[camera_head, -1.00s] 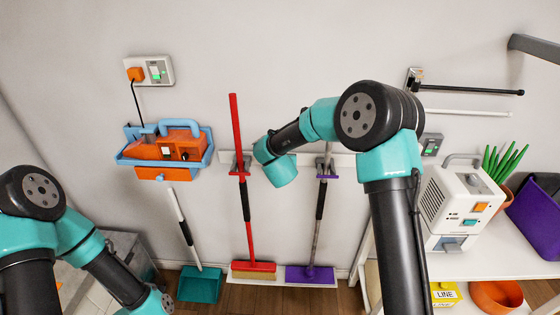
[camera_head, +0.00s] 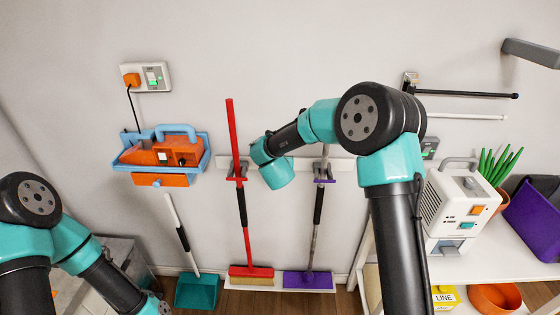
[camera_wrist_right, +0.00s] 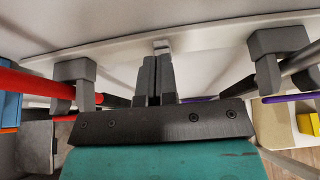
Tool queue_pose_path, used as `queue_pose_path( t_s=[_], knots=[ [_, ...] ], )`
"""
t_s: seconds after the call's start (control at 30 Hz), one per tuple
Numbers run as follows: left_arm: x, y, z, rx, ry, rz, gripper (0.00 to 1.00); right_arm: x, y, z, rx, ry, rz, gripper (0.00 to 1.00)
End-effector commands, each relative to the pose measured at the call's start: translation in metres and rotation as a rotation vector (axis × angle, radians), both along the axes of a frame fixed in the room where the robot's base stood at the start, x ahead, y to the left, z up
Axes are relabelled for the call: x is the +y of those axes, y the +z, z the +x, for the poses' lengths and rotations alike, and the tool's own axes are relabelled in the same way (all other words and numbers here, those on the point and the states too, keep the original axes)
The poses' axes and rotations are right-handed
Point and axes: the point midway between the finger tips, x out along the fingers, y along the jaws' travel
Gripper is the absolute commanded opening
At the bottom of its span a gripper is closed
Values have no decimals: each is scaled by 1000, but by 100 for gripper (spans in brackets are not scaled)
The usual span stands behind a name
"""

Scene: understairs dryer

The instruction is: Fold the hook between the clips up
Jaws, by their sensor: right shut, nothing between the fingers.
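In the right wrist view, my right gripper (camera_wrist_right: 154,72) is shut and empty, its dark fingers pointing at the pale wall rail (camera_wrist_right: 110,50). A small light-grey piece, apparently the hook (camera_wrist_right: 161,46), shows at the rail just beyond the fingertips. I cannot tell whether the fingers touch it; its lower part is hidden. A grey clip (camera_wrist_right: 74,72) on the left is at the red broom's handle. Another grey clip (camera_wrist_right: 272,50) is on the right, at the purple broom's handle. In the head view, my wrist hides the middle of the rail (camera_head: 341,162).
The red broom (camera_head: 233,145) and purple broom (camera_head: 316,240) hang on either side of my right wrist. An orange and blue caddy (camera_head: 165,150) hangs at the left, above a teal dustpan (camera_head: 197,290). A shelf with a white machine (camera_head: 458,205) stands at the right.

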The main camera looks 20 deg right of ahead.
Motion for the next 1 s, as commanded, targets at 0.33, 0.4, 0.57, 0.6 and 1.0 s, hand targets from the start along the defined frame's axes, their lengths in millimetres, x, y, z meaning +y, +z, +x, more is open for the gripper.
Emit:
queue_pose_path(
  t_s=[0.33, 0.4, 0.57, 0.6, 1.0],
  knots=[
    [0, 0, 0, 0, 0, 0, 100, 27, 0, -42, -2, 20, 1, 0],
    [0, 0, 0, 0, 0, 0, 100, 30, 7, -54, -1, 22, 1, 0],
    [0, 0, 0, 0, 0, 0, 100, 37, 22, -79, -1, 20, 1, 0],
    [0, 0, 0, 0, 0, 0, 100, 39, 26, -85, -1, 21, 1, 0],
    [0, 0, 0, 0, 0, 0, 100, 46, 42, -113, 1, 18, 1, 0]
  ],
)
